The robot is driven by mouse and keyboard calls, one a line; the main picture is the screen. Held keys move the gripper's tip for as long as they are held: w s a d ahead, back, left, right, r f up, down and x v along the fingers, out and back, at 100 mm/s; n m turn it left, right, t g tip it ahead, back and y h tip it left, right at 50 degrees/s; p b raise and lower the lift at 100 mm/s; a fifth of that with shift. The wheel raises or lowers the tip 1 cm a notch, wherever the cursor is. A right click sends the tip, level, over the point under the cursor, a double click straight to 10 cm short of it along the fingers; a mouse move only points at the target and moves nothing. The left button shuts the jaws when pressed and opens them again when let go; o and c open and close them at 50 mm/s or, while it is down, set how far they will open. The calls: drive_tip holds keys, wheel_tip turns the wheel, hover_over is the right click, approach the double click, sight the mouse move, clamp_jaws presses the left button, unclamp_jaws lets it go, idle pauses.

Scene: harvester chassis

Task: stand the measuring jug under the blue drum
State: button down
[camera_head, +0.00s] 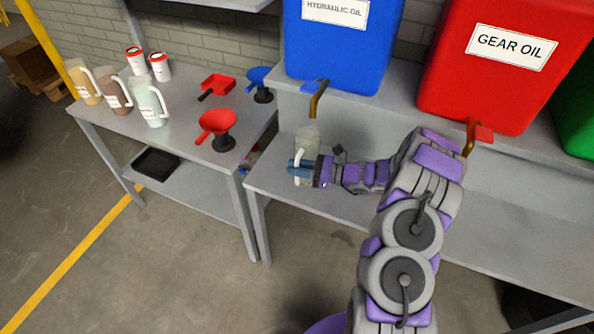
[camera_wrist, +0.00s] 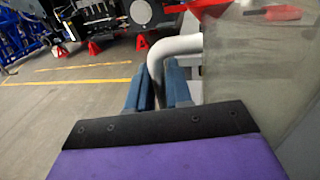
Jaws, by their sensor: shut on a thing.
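The measuring jug (camera_head: 307,141) is a translucent grey-green vessel with a white handle. It is upright on the lower ledge of the bench, below the blue drum (camera_head: 340,45) labelled hydraulic oil, whose brass tap (camera_head: 318,100) with a blue lever is just above the jug. My gripper (camera_head: 298,168) comes in from the right and is shut on the jug's handle. In the wrist view the white handle (camera_wrist: 172,48) passes between my blue fingers (camera_wrist: 165,85), and the jug's clear wall (camera_wrist: 255,60) fills the right side. The jug's base is partly hidden by my gripper.
A red gear oil drum (camera_head: 490,90) with its tap (camera_head: 472,135) stands to the right, close above my arm. The left table (camera_head: 185,140) holds several jugs, white tubs with red lids and red and blue funnels (camera_head: 215,125). The ledge right of my arm is clear.

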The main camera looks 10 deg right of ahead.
drive_tip(key=shift+d+f, duration=0.25)
drive_tip(key=shift+d, duration=0.85)
drive_tip(key=c, duration=1.4)
unclamp_jaws()
drive_tip(key=o, duration=0.4)
drive_tip(key=shift+a, duration=0.85)
drive_tip(key=shift+c, duration=0.2)
drive_tip(key=p+v, duration=0.2)
drive_tip(key=v, duration=0.6)
drive_tip(key=shift+w+d, duration=0.1)
drive_tip(key=shift+d, duration=0.15)
